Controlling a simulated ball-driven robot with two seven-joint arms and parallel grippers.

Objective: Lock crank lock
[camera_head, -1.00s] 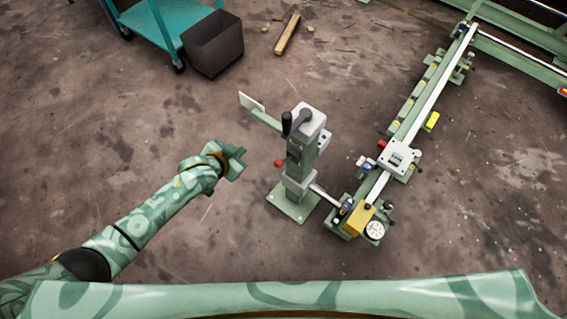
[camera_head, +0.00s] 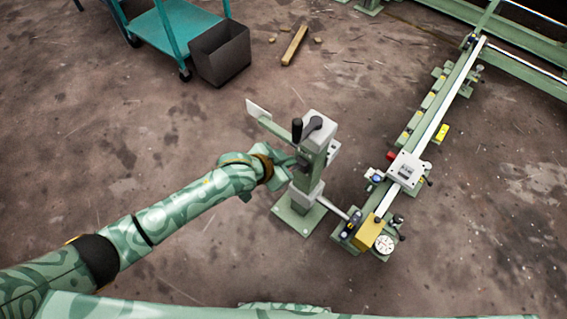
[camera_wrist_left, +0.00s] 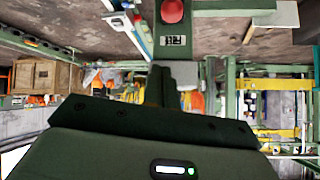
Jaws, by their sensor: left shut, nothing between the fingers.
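The crank post (camera_head: 311,165) stands upright on a square green base plate (camera_head: 299,215), with a grey head and a black-handled crank (camera_head: 307,128) on top. My left gripper (camera_head: 291,163) is shut and empty at the left side of the post, at mid height. In the left wrist view a red knob (camera_wrist_left: 172,11) sits on a green part at the top edge. The shut fingers (camera_wrist_left: 158,82) point toward it, with a visible gap in the picture. In the head view the knob is hidden behind my gripper. My right gripper is out of view.
A long green rail (camera_head: 437,112) with a white carriage (camera_head: 405,170) runs up to the right. A yellow block (camera_head: 368,231) and a dial (camera_head: 385,243) sit at its near end. A teal cart (camera_head: 180,35), a dark bin (camera_head: 220,54) and a wooden bar (camera_head: 294,45) are at the back.

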